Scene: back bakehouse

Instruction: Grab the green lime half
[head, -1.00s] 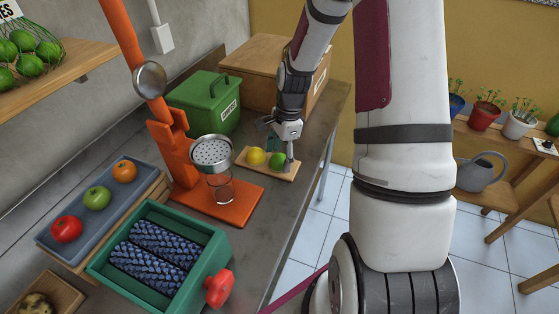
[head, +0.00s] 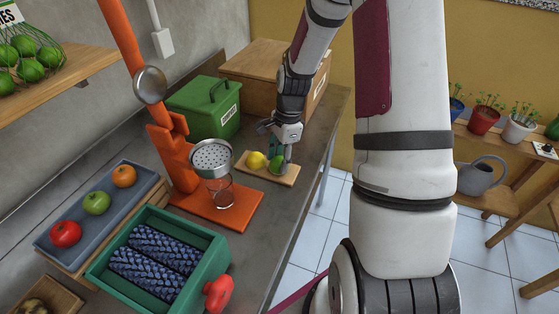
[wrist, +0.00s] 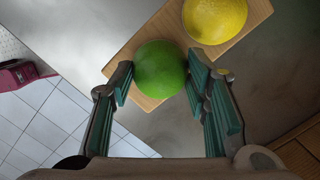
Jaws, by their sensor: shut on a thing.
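The green lime half (wrist: 160,70) shows its rounded green side in the wrist view, at the near end of a small wooden board (wrist: 150,32). It also shows in the head view (head: 276,166), partly hidden by my gripper. My gripper (wrist: 157,82) has one finger on each side of the lime half and is shut on it. The lime half is at the board; I cannot tell whether it is lifted. A yellow lemon half (wrist: 215,18) sits on the board beside it, apart from my fingers.
A juicer with an orange stand (head: 215,208) and a glass is left of the board. A green lidded bin (head: 203,106) and a wooden box (head: 262,66) stand behind. A green crate (head: 212,247) and a fruit tray (head: 70,197) are nearer. The counter's right edge is close.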

